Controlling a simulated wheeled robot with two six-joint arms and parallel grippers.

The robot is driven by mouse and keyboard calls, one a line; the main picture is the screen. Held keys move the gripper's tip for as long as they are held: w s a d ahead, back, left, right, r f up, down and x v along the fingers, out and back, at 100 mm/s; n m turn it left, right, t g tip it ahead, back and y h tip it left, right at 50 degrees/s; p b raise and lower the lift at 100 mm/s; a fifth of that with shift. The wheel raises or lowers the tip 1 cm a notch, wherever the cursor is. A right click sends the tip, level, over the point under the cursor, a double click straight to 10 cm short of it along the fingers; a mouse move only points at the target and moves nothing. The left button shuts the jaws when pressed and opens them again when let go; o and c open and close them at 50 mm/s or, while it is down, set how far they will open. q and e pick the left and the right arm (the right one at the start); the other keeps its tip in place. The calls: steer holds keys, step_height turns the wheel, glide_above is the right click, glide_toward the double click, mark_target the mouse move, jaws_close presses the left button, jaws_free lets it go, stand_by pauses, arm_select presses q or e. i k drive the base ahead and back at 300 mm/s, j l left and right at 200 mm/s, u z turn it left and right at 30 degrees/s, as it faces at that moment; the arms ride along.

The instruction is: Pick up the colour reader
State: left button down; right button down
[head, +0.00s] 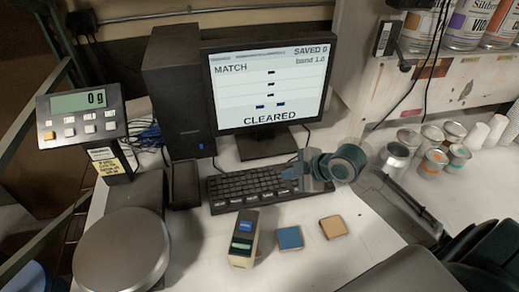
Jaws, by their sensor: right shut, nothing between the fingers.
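The colour reader appears to be the beige, dark-topped handheld block (243,240) with a blue and a green panel. It rests on the white bench in front of the keyboard. My right gripper (294,173) is shut and empty. It appears over the right end of the keyboard, behind and to the right of the reader and apart from it. My left gripper is not in view.
A blue square block (289,238) and a tan one (333,227) lie right of the reader. The keyboard (250,187) and monitor (268,85) stand behind. A scale pan (122,250) is at left. Several small cans (433,163) stand at right.

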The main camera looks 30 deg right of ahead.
mark_target(242, 249)
steer(key=k, duration=1.5)
